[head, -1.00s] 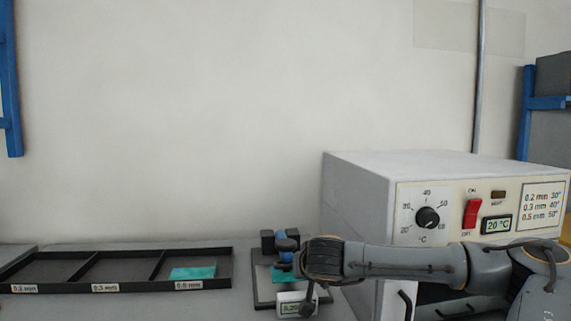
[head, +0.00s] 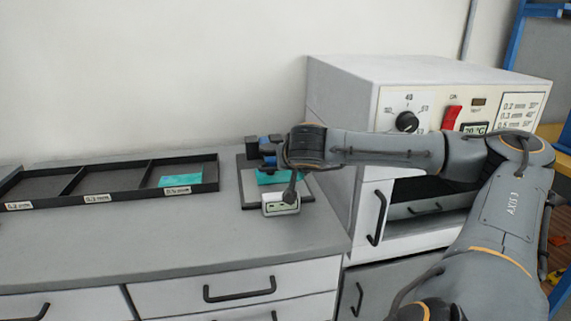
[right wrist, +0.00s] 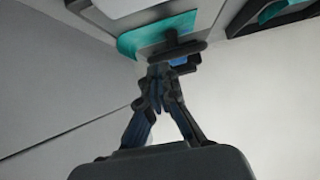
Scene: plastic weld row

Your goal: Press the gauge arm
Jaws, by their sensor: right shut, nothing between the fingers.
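The thickness gauge (head: 247,191) stands on the bench left of the oven, with a dark base plate and a small white display (head: 281,204) at its front. A teal sheet (head: 270,178) lies on it, under the gauge's dark and blue upper part. My right gripper (right wrist: 160,76) is shut and empty. In the right wrist view its tips are close to a dark bar of the gauge arm (right wrist: 175,53) with blue beside it; I cannot tell whether they touch. In the head view my wrist hides part of the gauge. My left gripper is not in view.
A black tray (head: 118,190) with labelled compartments stands at the left, a teal sheet (head: 181,177) in its right compartment. The bench front (head: 150,245) is clear.

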